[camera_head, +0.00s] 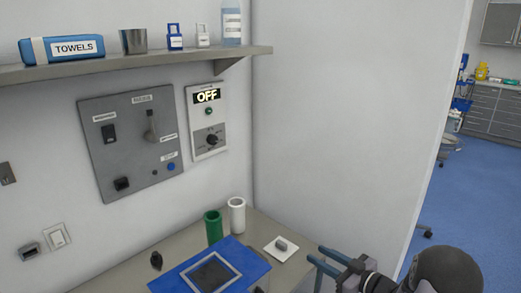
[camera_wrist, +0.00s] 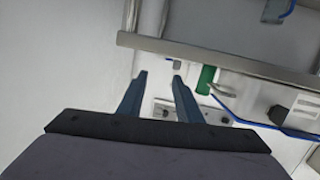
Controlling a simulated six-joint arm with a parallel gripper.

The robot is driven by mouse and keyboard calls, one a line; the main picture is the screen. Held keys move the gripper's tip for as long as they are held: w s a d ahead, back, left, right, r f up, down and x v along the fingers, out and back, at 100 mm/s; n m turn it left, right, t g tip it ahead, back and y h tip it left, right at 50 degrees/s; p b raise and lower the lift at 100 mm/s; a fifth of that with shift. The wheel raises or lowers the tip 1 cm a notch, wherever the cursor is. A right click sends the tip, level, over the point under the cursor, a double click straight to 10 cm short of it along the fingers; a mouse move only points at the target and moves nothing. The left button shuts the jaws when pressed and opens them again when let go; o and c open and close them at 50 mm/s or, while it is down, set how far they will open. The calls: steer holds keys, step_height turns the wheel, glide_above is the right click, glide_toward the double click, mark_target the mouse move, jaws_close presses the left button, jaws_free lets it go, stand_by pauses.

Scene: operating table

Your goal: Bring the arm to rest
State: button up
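My gripper (camera_head: 315,254) is at the lower right of the head view, beside the right end of the bench. Its two blue fingers point left and stand apart, with nothing seen between them. In the wrist view, the fingers of my gripper (camera_wrist: 160,76) are also spread and empty. A small white plate (camera_head: 269,250) with a grey block (camera_head: 281,244) on it lies just left of the fingertips. I cannot tell the exact height of the gripper above the bench.
A green cylinder (camera_head: 213,226) and a white cylinder (camera_head: 237,214) stand at the back of the bench. A blue mat (camera_head: 252,263) lies in front. A shelf (camera_head: 120,67), a grey switch panel (camera_head: 130,140) and an OFF display (camera_head: 207,96) are on the wall.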

steer(key=s+d+r+m+g+h+p, duration=0.3)
steer(key=s+m+g+h+p, duration=0.3)
steer(key=h, duration=0.5)
steer(key=s+a+m+g+p, duration=0.1)
steer(key=s+a+g, duration=0.2)
steer(key=s, duration=1)
steer(key=s+a+r+m+g+y+p, duration=0.1)
steer(key=s+a+g, duration=0.3)
steer(key=s, duration=0.8)
steer(key=shift+s+a, duration=0.35)
steer(key=shift+a, duration=0.5)
steer(key=shift+r, duration=0.1)
